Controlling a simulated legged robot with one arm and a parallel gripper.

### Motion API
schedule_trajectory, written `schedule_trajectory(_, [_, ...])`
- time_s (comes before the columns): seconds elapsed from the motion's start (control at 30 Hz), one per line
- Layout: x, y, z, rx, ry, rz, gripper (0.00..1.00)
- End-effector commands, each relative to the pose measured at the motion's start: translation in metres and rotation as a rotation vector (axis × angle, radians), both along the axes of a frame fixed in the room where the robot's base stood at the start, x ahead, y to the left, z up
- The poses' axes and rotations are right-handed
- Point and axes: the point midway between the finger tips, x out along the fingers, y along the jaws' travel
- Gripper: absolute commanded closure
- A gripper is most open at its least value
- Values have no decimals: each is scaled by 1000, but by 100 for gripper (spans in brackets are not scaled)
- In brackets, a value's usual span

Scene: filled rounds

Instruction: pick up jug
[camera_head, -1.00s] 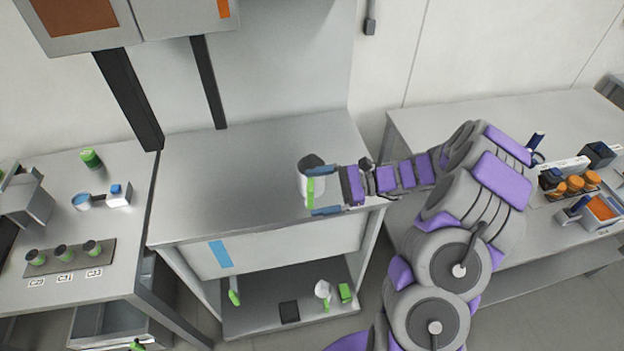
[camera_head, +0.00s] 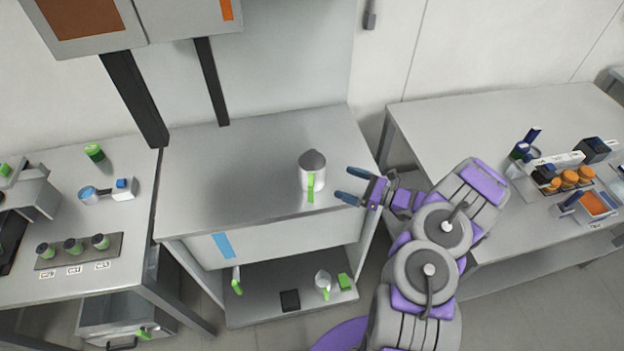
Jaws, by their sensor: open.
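A smaller white jug-like vessel (camera_head: 323,280) with a green handle stands on the lower shelf.
The shelf (camera_head: 255,300) also holds a green block (camera_head: 344,282) and a dark square (camera_head: 290,300). The right table (camera_head: 470,125) holds orange-lidded jars (camera_head: 570,178). The middle table's left part is clear.

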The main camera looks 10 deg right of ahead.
Motion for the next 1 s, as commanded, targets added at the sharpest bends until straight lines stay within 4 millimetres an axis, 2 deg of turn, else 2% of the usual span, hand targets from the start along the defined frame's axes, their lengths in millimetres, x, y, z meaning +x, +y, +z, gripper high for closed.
schedule_trajectory(0.03, [6, 10, -1, 0, 0, 5, 0])
schedule_trajectory(0.2, [24, 33, -1, 1, 0, 4, 0])
schedule_trajectory(0.57, [42, 55, -1, 1, 2, 3, 0])
schedule_trajectory(0.83, [66, 88, -1, 0, 1, 4, 0])
schedule_trajectory(1.0, [72, 94, 0, 1, 1, 1, 0])
